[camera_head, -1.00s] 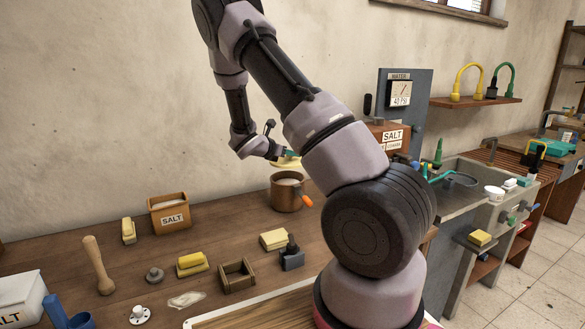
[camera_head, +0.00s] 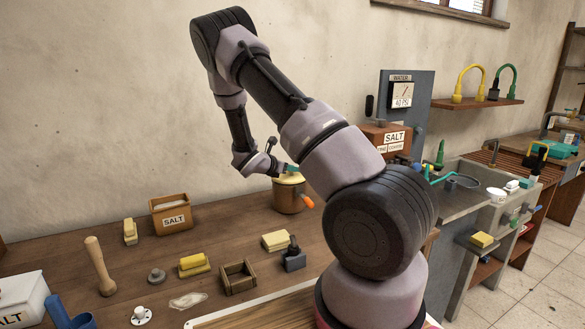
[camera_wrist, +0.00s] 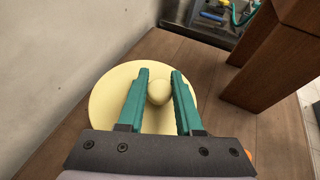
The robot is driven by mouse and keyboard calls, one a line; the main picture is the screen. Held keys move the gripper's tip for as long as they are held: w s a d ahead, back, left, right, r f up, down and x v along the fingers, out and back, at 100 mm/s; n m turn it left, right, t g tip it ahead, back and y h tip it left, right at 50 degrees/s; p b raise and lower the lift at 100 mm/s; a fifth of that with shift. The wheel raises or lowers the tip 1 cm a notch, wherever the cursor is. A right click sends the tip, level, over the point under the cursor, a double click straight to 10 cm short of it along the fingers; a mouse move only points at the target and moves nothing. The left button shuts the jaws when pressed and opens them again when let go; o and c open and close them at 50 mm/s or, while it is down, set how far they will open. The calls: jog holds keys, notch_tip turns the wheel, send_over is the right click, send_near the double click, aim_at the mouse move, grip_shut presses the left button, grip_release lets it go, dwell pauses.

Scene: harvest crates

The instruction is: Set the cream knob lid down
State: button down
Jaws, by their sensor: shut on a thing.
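The cream knob lid (camera_head: 291,179) is level at the mouth of the brown pot (camera_head: 287,201) with the orange handle, at the back of the wooden counter. Whether it touches the rim all round is too small to tell. In the wrist view the round lid (camera_wrist: 108,103) lies below my gripper (camera_wrist: 161,72), with its teal fingers on both sides of the round knob. My gripper also shows in the head view (camera_head: 286,168), shut on the knob. The lid hides the pot's inside and most of the pot in the wrist view.
A wooden salt box (camera_head: 171,214) stands left of the pot. In the wrist view a brown wooden stand (camera_wrist: 275,52) rises to the right.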

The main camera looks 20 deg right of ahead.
jog(key=c, duration=0.6)
grip_release()
jog(key=shift+r, duration=0.4)
jog(key=v, duration=1.2)
jog(key=s+d+r+m+g+y, duration=0.2)
jog(key=s+r+m+g+y, duration=0.3)
jog(key=s+r+m, duration=0.75)
jog(key=s+a+r+m+t+y, duration=0.2)
jog(key=s+a+r+m+y, duration=0.1)
jog(key=s, duration=0.3)
jog(key=s+a+r+m+t+y, duration=0.2)
jog(key=s+a+r+m+y, duration=0.1)
jog(key=s+r+m, duration=0.2)
jog(key=s+a+r+m+t+y, duration=0.2)
jog(key=s+a+r+m+y, duration=0.1)
jog(key=s+m, duration=0.3)
jog(key=shift+s+a+r+m+t, duration=0.25)
jog(key=shift+s+a+r+t, duration=0.25)
jog(key=shift+s+r, duration=0.4)
